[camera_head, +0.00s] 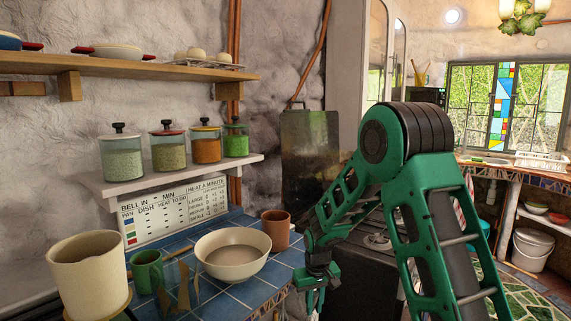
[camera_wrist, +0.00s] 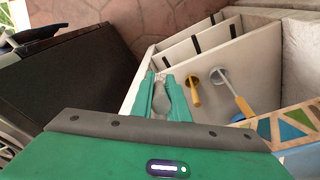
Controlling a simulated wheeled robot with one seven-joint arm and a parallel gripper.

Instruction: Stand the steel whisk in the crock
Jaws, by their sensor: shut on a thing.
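My gripper (camera_head: 313,297) hangs low just off the right front edge of the blue-tiled counter. In the wrist view its green fingers (camera_wrist: 165,97) are shut on a grey metal piece, the steel whisk (camera_wrist: 160,100). Only a short part of it shows between the fingers; the rest is hidden, and I cannot make it out in the head view. A large cream pot (camera_head: 90,280), which looks like the crock, stands upright at the counter's left front, well left of my gripper. Its inside is mostly out of sight.
On the counter (camera_head: 245,292) are a green mug (camera_head: 146,271), wooden utensils (camera_head: 183,292), a cream bowl (camera_head: 233,258) and a terracotta cup (camera_head: 276,229). A shelf with several jars is behind. Below my gripper are pale panels (camera_wrist: 215,65) and yellow-handled tools (camera_wrist: 236,94).

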